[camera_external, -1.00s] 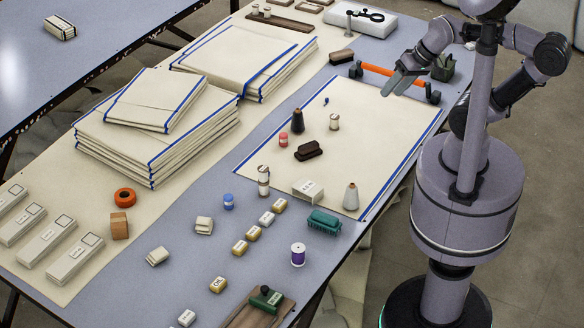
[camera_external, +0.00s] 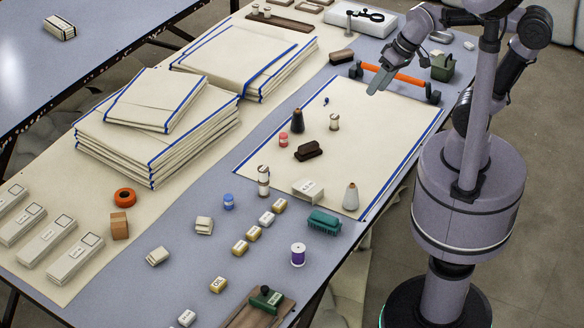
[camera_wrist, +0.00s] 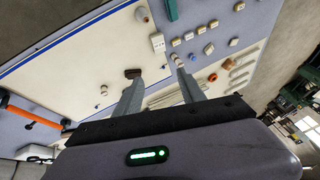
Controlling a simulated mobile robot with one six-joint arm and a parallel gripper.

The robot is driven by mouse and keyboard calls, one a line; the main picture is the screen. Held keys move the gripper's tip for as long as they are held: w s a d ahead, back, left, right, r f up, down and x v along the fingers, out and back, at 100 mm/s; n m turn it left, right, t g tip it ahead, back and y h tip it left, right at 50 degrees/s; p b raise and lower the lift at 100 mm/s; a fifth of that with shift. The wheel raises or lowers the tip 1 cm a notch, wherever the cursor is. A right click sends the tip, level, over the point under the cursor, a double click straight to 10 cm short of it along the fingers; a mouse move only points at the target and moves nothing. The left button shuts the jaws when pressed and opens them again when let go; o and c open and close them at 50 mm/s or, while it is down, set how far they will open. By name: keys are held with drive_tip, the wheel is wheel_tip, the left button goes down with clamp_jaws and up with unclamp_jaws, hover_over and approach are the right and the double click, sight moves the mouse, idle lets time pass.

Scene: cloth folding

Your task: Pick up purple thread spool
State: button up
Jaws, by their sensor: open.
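The purple thread spool (camera_external: 298,254), with white ends, stands upright on the blue-grey table near its front edge, below the teal brush (camera_external: 323,221). My gripper (camera_external: 376,87) is high at the table's upper right, above the far end of the cream cloth, far from the spool. Its two fingers are apart and nothing is between them in the wrist view (camera_wrist: 159,76). I cannot make out the purple spool in the wrist view.
A blue-edged cream cloth (camera_external: 365,105) holds dark and pale spools and a dark brush (camera_external: 308,151). An orange-handled bar (camera_external: 395,74) lies near my gripper. Small labelled blocks (camera_external: 239,247) lie left of the purple spool. A board with a green item (camera_external: 266,299) is below it.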

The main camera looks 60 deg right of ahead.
drive_tip(key=w+a+n+g+p, duration=0.1)
drive_tip(key=w+a+n+g, duration=0.15)
drive_tip(key=w+a, duration=0.3)
drive_tip(key=n+g+h+p, duration=0.2)
drive_tip(key=n+p, duration=0.2)
drive_tip(key=n, duration=0.9)
hover_over(298, 248)
wheel_tip(298, 248, down, 20)
drive_tip(key=f+b, duration=0.1)
drive_tip(key=f, duration=0.3)
drive_tip(key=f+b, duration=0.1)
drive_tip(key=f, duration=0.2)
drive_tip(key=f+b, duration=0.1)
drive_tip(key=f, duration=0.3)
drive_tip(key=shift+s+a+f+b, duration=0.1)
drive_tip(key=shift+s+f+b, duration=0.2)
drive_tip(key=shift+s+b, duration=0.1)
drive_tip(key=f+b, duration=0.1)
drive_tip(key=f, duration=0.3)
drive_tip(key=f+b, duration=0.1)
drive_tip(key=f, duration=0.1)
drive_tip(key=shift+w+f+b, duration=0.15)
drive_tip(key=shift+w+b, duration=0.15)
drive_tip(key=shift+w, duration=0.1)
drive_tip(key=shift+d, duration=0.2)
drive_tip(key=shift+c, duration=0.5)
clamp_jaws()
